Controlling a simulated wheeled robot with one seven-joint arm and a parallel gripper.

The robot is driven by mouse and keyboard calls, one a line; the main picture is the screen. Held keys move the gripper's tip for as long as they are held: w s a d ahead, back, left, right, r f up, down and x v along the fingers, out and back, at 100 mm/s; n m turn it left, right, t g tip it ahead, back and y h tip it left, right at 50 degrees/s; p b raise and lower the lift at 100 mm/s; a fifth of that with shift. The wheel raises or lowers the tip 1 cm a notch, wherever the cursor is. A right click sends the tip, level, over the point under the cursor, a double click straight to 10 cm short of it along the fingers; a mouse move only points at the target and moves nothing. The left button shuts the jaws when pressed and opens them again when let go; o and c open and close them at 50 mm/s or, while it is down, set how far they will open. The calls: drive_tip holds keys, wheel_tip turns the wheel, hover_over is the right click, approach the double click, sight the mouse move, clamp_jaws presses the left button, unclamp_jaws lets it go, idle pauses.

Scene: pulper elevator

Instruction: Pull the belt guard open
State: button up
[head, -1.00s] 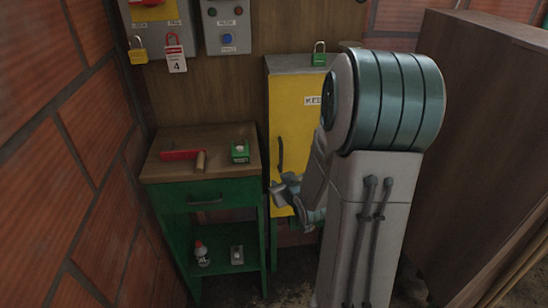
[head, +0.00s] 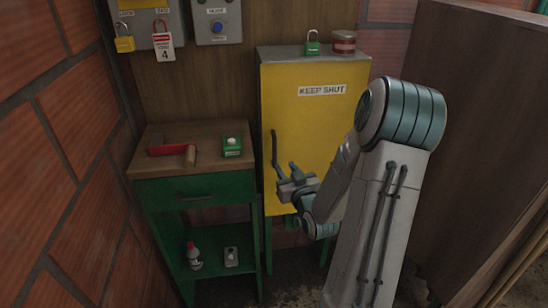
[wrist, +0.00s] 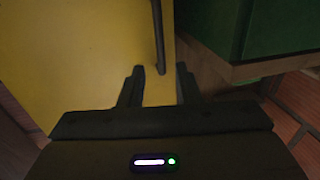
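The belt guard (head: 315,125) is a closed yellow door labelled "KEEP SHUT" on a grey cabinet. Its dark vertical handle (head: 274,150) runs along the door's left side. My gripper (head: 284,174) is in front of the door, close to the lower end of the handle. In the wrist view, the fingers of my gripper (wrist: 160,71) are apart, with the lower end of the handle (wrist: 158,40) appearing between their tips. I cannot tell whether the handle lies within the fingers' depth; no grip on it shows. The yellow door (wrist: 75,50) fills the wrist view's left.
A green bench (head: 200,190) with a wooden top stands just left of the guard. A brown panel (head: 465,130) stands at right, a brick wall (head: 60,150) at left.

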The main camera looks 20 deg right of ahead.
sight(275, 152)
drive_tip(key=w, duration=0.6)
drive_tip(key=w+p, duration=0.1)
drive_tip(key=w, duration=0.3)
drive_tip(key=shift+w+d, duration=0.1)
drive_tip(key=shift+d, duration=0.3)
clamp_jaws()
